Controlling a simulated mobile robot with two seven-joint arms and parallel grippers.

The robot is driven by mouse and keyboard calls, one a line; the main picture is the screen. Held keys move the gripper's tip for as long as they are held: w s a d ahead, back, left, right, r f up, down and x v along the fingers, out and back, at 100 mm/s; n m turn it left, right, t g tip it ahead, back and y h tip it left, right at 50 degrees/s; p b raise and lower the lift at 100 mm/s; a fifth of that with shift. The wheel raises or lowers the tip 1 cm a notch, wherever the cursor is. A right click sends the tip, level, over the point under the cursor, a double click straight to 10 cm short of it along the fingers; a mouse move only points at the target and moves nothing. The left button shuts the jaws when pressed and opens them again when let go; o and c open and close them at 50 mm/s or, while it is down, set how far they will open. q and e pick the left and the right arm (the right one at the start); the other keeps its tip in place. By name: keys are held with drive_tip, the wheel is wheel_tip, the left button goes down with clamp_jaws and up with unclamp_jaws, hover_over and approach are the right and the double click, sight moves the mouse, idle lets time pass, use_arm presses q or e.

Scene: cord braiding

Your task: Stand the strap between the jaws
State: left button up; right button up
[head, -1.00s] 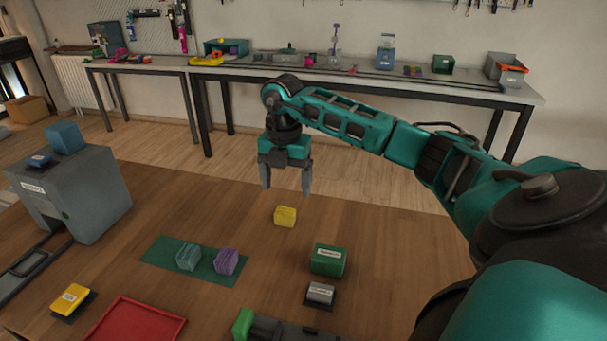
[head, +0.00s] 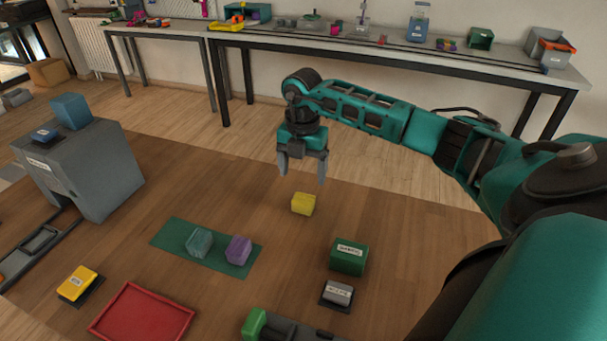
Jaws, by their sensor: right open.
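My right gripper (head: 302,178) is open and empty, fingers pointing down, above the table in the head view. A yellow block (head: 303,204) lies just below its fingertips in the picture, apart from them. A teal block (head: 199,242) and a purple block (head: 238,250) sit on a green mat (head: 173,236). A dark fixture with a green end (head: 255,323) is cut off at the bottom edge; I cannot tell whether it holds the jaws. I cannot make out for sure which thing is the strap. My left gripper is not in view.
A green labelled box (head: 348,258) and a small grey labelled box (head: 338,293) stand right of centre. A red tray (head: 142,312) and a yellow labelled box (head: 77,282) are at front left. A grey machine (head: 85,170) stands at left. The table (head: 410,240) is clear at right.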

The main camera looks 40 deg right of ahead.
sight(303, 198)
drive_tip(key=f, duration=0.7)
drive_tip(key=shift+s+a+f+p, duration=0.1)
drive_tip(key=shift+s+f+p, duration=0.1)
drive_tip(key=shift+f+p, duration=0.1)
drive_tip(key=shift+c, duration=0.2)
drive_tip(key=shift+r, duration=0.1)
drive_tip(key=c, duration=1.2)
drive_tip(key=shift+r, duration=0.1)
